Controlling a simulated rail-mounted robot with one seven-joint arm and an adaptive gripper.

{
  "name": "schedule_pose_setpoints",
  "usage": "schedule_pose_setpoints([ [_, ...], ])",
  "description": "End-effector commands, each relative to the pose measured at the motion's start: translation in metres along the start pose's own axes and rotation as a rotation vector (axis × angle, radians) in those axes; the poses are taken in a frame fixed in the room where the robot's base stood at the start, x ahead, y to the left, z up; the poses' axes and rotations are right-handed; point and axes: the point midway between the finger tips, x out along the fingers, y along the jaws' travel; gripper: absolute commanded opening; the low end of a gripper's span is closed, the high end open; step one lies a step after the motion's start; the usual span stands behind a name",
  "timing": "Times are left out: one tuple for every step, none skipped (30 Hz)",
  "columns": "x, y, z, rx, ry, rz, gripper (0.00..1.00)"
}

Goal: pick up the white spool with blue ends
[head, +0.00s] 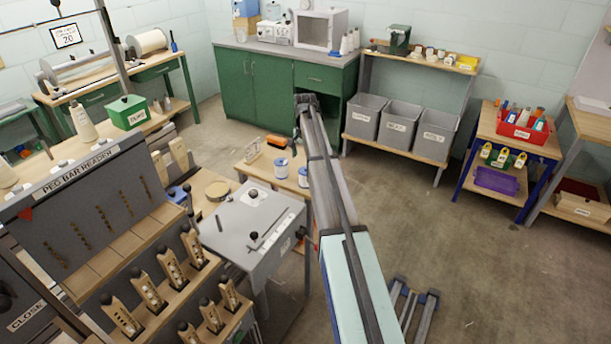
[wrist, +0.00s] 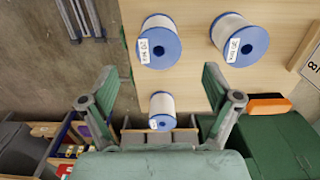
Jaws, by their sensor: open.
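My gripper (wrist: 160,78) is open and empty in the wrist view, with one finger at the left and one at the right. Three white spools with blue ends show there. A smaller-looking one (wrist: 161,108) appears in the gap between the fingers, with no visible contact. Another spool (wrist: 159,42) is at the upper middle, and a third (wrist: 238,40) at the upper right. They stand on a light wooden top (wrist: 195,60) and carry white labels. In the head view, spools (head: 281,169) (head: 303,177) stand on a small wooden table; my arm covers part of this area.
An orange and black object (wrist: 268,104) lies right of the right finger. A grey box with knobs (head: 250,225) stands in front of the small table. Grey bins (head: 400,125) stand on a shelf behind. The floor at the right is mostly clear.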

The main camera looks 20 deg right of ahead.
Motion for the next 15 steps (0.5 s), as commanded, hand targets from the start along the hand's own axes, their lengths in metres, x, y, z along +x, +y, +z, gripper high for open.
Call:
schedule_pose_setpoints([
  [0.007,0.001,0.001,0.0,-0.002,0.002,0.89],
  [0.012,0.001,0.001,0.0,-0.002,0.001,0.89],
  [0.018,0.0,0.001,0.0,-0.002,0.001,0.89],
  [0.022,0.0,0.001,0.0,-0.002,0.001,0.89],
  [0.025,0.0,0.001,0.0,-0.002,0.001,0.89],
  [0.029,0.0,0.0,-0.001,-0.001,0.001,0.89],
  [0.032,0.0,0.0,-0.001,-0.001,0.0,0.89],
  [0.034,0.0,0.0,-0.001,0.0,0.0,0.89],
  [0.035,0.0,0.0,-0.001,0.0,0.0,0.89],
  [0.036,0.0,0.0,-0.001,0.0,0.0,0.89],
  [0.037,0.0,0.0,-0.001,0.0,0.0,0.89],
  [0.038,0.0,0.0,-0.001,0.0,0.0,0.89],
  [0.039,0.0,0.0,-0.001,-0.001,0.0,0.89],
  [0.04,0.0,0.0,-0.001,-0.001,0.0,0.89],
  [0.043,0.001,0.0,-0.001,-0.001,0.001,0.89],
])
